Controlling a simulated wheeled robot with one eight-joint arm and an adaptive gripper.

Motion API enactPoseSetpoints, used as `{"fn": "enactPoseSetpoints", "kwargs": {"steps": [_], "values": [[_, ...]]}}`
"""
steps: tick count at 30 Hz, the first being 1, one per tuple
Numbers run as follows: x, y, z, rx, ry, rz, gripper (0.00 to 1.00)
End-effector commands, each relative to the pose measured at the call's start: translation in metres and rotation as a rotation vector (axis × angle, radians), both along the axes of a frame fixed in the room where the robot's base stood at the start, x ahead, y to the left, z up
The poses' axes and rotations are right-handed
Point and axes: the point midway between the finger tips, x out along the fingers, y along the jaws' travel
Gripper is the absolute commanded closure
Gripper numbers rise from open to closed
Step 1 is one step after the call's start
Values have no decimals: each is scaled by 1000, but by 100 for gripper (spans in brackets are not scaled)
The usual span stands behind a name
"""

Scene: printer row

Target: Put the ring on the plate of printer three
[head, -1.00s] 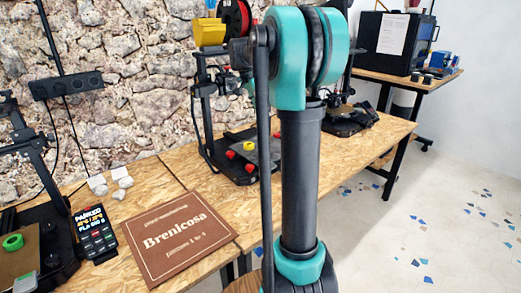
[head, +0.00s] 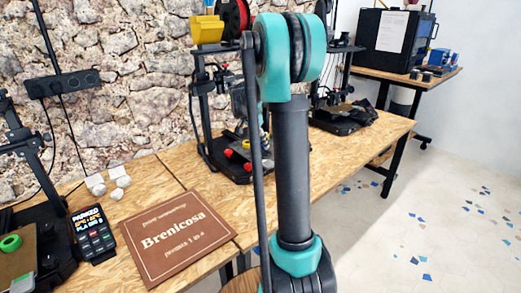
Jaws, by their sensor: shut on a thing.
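A printer (head: 205,125) stands in the middle of the bench with red knobs at its bed, partly behind my arm. Another printer (head: 335,121) stands further right, and a third (head: 35,170) is cut off at the left edge. No printer number is readable. A green ring (head: 10,243) lies on the left printer's plate (head: 18,266). A grey part that looks like my gripper (head: 262,140) shows in front of the middle printer. My arm hides most of it. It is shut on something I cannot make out.
A brown Brenicosa board (head: 180,262) and a handheld display (head: 92,235) lie on the wooden bench (head: 155,175). Small white pieces (head: 120,181) lie behind them. A black cabinet (head: 395,40) stands on a far table. The floor at right is clear.

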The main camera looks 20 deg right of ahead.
Motion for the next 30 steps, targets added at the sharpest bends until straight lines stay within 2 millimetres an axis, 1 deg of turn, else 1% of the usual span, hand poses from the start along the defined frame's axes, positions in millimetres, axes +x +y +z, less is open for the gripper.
{"fn": "enactPoseSetpoints", "kwargs": {"steps": [6, 9, 19, 20, 24, 30], "values": [[0, 0, -26, 0, 0, 0, 71], [0, 0, -36, 0, 0, 0, 71], [0, 0, -39, 0, 0, 0, 71], [0, 0, -39, 0, 0, 0, 55], [0, 0, -38, 0, 0, 0, 38], [0, 0, -38, 0, 0, 0, 37]]}}
